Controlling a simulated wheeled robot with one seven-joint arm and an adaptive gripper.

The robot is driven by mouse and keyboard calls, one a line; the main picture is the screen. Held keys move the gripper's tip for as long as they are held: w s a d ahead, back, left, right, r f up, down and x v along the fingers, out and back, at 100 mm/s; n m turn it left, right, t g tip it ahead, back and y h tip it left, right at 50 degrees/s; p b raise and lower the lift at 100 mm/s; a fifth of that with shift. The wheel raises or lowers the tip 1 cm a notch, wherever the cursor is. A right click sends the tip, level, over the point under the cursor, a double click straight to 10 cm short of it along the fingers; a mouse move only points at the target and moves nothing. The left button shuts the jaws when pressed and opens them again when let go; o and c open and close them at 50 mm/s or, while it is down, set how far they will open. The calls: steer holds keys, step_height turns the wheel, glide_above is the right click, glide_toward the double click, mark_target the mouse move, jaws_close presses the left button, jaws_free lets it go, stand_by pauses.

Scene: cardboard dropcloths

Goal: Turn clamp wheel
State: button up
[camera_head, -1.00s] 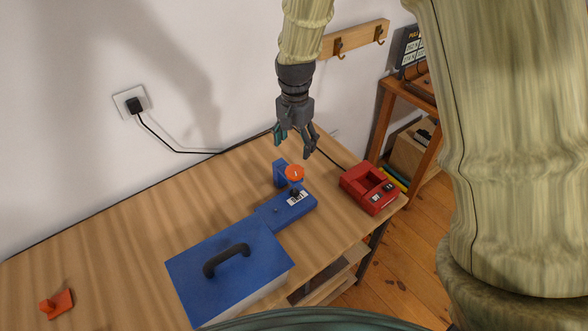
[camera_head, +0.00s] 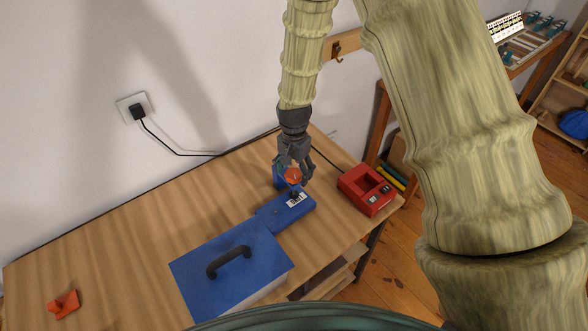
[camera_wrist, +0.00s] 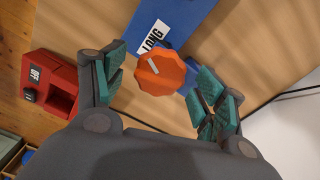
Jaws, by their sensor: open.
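The clamp wheel (camera_head: 293,175) is an orange, scalloped knob with a short pale mark on top. It sits on the blue clamp (camera_head: 287,210), which stands on the wooden workbench. In the wrist view the wheel (camera_wrist: 160,73) lies between the two fingers, nearer the left one, with the blue clamp body (camera_wrist: 185,22) and a white label reading "LONG" beyond it. My gripper (camera_head: 294,172) points down over the wheel; its grey fingers with teal pads also show in the wrist view (camera_wrist: 158,98). It is open, with the fingers beside the wheel. I cannot tell whether either finger touches it.
A blue-lidded box (camera_head: 232,268) with a black handle stands left of the clamp. A red charger-like unit (camera_head: 368,190) is at the right bench edge. An orange piece (camera_head: 64,304) lies far left. The bench's left middle is clear. A wall outlet (camera_head: 134,107) is behind.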

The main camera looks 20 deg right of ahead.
steer(key=shift+f, duration=0.25)
steer(key=c, duration=1)
steer(key=shift+c, duration=0.2)
steer(key=shift+n, duration=0.3)
